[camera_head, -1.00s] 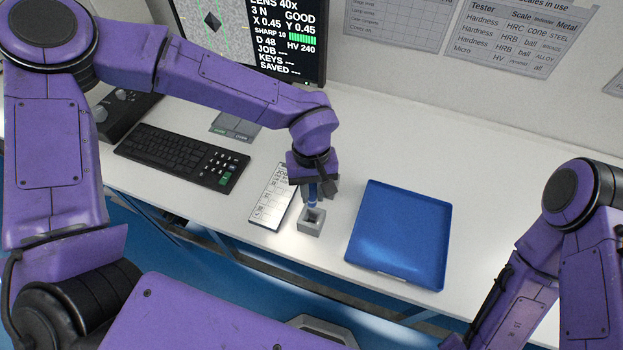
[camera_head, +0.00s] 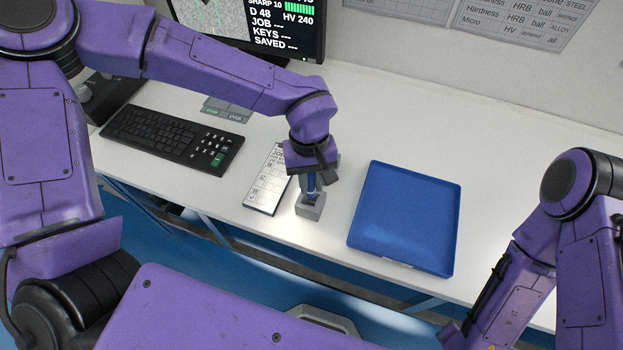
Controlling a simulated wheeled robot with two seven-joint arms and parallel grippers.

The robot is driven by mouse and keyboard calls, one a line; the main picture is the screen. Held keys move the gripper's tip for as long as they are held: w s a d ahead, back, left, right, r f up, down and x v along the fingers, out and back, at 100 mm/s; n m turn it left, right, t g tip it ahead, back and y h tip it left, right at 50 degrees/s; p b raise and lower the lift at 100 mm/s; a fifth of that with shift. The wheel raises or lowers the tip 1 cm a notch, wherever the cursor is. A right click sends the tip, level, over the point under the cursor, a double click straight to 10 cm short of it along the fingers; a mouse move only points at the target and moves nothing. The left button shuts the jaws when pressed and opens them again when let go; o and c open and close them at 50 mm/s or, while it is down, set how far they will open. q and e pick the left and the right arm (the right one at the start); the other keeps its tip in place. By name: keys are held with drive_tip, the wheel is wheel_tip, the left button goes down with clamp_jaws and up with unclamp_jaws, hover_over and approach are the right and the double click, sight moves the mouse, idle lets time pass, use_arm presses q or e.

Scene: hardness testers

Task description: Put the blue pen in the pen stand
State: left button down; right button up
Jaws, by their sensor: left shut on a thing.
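The blue pen (camera_head: 311,184) is upright below my left gripper (camera_head: 312,178), which is shut on it. The pen stand (camera_head: 310,208) is a small grey block with a square opening, near the front edge of the table. The pen's lower end is at the stand's opening; how deep it sits inside I cannot tell. The gripper's fingers are partly hidden by the wrist. My right arm shows at the right edge, but its gripper is out of view.
A blue tray (camera_head: 407,252) lies right of the stand. A job sheet on a board (camera_head: 266,188) lies close on its left. A keyboard (camera_head: 160,137) and a monitor (camera_head: 290,62) are further left. The table behind the tray is clear.

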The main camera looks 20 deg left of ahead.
sight(311, 197)
use_arm(q)
drive_tip(key=shift+f, duration=0.3)
drive_tip(key=shift+f+b, duration=0.9)
drive_tip(key=shift+f, duration=1.35)
drive_tip(key=c, duration=0.9)
unclamp_jaws()
drive_tip(key=shift+r, duration=0.1)
drive_tip(key=r, duration=0.3)
drive_tip(key=w+r, duration=0.1)
drive_tip(key=r, duration=0.6)
drive_tip(key=shift+w+a+r, duration=0.15)
drive_tip(key=shift+a+r, duration=0.05)
drive_tip(key=shift+a, duration=0.1)
